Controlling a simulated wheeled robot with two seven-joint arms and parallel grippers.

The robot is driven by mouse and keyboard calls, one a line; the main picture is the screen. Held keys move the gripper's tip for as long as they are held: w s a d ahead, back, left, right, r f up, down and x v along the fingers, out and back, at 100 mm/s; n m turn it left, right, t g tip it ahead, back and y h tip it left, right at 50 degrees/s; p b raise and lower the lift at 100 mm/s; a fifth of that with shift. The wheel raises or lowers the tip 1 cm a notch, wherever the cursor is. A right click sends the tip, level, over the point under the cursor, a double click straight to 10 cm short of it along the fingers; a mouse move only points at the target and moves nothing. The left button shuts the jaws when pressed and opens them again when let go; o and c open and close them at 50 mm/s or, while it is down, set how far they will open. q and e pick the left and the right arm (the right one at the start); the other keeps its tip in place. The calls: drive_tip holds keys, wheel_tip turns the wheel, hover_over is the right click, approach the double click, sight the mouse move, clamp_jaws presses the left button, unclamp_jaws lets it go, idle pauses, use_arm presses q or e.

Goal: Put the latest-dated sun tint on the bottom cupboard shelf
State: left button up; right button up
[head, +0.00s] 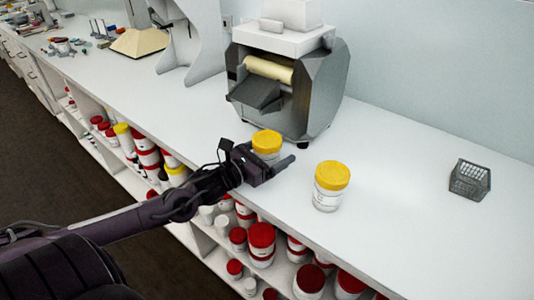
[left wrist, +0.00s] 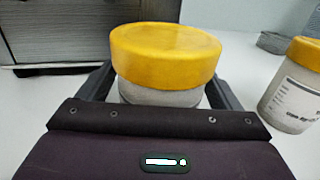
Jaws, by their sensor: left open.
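Two white tubs with yellow lids stand upright on the white counter. One yellow-lidded tub (head: 266,143) is at my left gripper (head: 275,165), in front of the mill. In the left wrist view this tub (left wrist: 165,60) stands between the two open fingers; I cannot tell whether they touch it. The other yellow-lidded tub (head: 330,187) stands apart to the right. It also shows at the right edge of the left wrist view (left wrist: 295,87), with a label too small to read. Cupboard shelves (head: 205,243) lie below the counter edge. My right gripper is not in view.
A grey and white mill (head: 290,80) stands behind the tubs. A small grey wire basket (head: 470,180) sits at the right. The shelves below hold several red-lidded tubs (head: 262,240) and some yellow-lidded ones. The counter between the right tub and the basket is clear.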

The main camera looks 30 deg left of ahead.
use_arm(q)
drive_tip(key=shift+c, duration=0.4)
drive_tip(key=c, duration=1)
drive_tip(key=shift+c, duration=0.7)
drive_tip(key=shift+s+r, duration=0.1)
drive_tip(key=shift+r, duration=0.05)
